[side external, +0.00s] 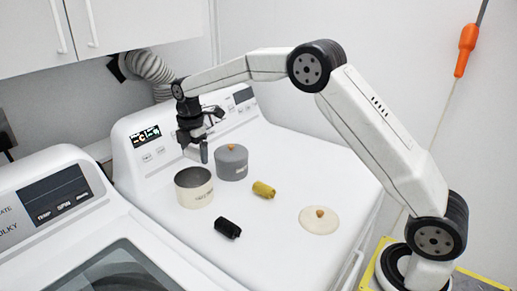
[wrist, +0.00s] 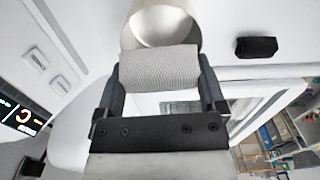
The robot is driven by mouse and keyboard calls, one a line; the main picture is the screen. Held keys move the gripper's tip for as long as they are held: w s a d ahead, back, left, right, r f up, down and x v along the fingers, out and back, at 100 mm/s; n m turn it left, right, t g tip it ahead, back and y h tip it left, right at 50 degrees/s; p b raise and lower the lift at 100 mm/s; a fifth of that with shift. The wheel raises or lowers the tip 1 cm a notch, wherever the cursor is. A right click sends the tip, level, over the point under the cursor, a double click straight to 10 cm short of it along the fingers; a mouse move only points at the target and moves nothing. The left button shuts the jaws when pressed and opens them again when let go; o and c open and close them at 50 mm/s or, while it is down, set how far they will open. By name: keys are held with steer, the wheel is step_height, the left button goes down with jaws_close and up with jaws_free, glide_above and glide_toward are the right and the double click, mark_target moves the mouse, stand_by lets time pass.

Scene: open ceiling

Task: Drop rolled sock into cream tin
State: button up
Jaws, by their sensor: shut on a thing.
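My gripper (side external: 203,150) is shut on a grey ribbed rolled sock (wrist: 160,67), which lies crosswise between the two fingers in the wrist view. In the side view my gripper hangs above the dryer top, just over and slightly behind the open cream tin (side external: 194,195). The sock is hard to tell from the fingers there. The cream tin also shows in the wrist view (wrist: 165,28), beyond the sock, its near part hidden by it. Its lid (side external: 318,223) lies apart on the right of the top.
A grey lidded tin (side external: 231,168) stands close beside the cream tin, right and behind. A yellow roll (side external: 263,189) and a black roll (side external: 227,229) lie on the white top (side external: 280,230). The control panel (side external: 150,140) rises behind. The front middle is clear.

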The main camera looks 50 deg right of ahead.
mark_target(195, 149)
steer(key=o, duration=0.9)
steer(key=shift+r, duration=3.9)
steer(key=shift+s, duration=0.1)
steer(key=s+f+m+t, duration=0.1)
steer(key=s+f+m, duration=0.3)
steer(key=s, duration=0.5)
steer(key=s+f+m, duration=0.5)
steer(key=s+m, duration=0.3)
steer(key=s, duration=0.2)
steer(key=s+f+m+t, duration=0.1)
steer(key=s+f+m, duration=0.3)
steer(key=s, duration=0.5)
steer(key=shift+s+d+f+m+t, duration=0.1)
steer(key=shift+s+f+m+t, duration=0.05)
steer(key=shift+m, duration=0.5)
steer(key=shift+s+d+f+m+t, duration=0.1)
steer(key=shift+s+f+m+t, duration=0.05)
steer(key=shift+m, duration=0.5)
